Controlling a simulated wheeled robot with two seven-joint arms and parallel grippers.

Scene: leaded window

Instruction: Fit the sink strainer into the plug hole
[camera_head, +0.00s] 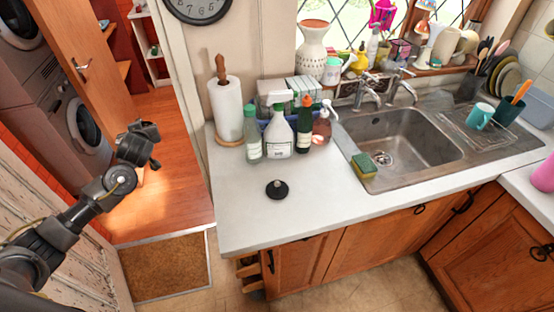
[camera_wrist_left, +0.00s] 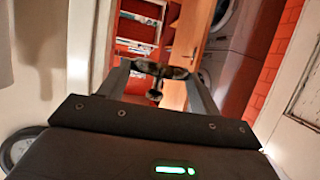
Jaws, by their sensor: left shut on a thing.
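My left gripper (camera_head: 148,143) is at the left of the head view, out over the floor and apart from the counter. In the left wrist view its fingers (camera_wrist_left: 160,70) are shut on a small dark, shiny round piece with a knob, which looks like the sink strainer (camera_wrist_left: 155,94); its details are hard to make out. The plug hole (camera_head: 383,158) shows in the floor of the steel sink (camera_head: 425,145), uncovered. My right gripper is in neither view.
A black disc with a pale knob (camera_head: 277,190) lies on the white counter (camera_head: 330,215), with clear room around it. A sponge (camera_head: 364,165) sits at the sink's left edge. Bottles (camera_head: 278,135) and a paper roll (camera_head: 228,108) stand behind. Taps (camera_head: 385,88) rise behind the basin.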

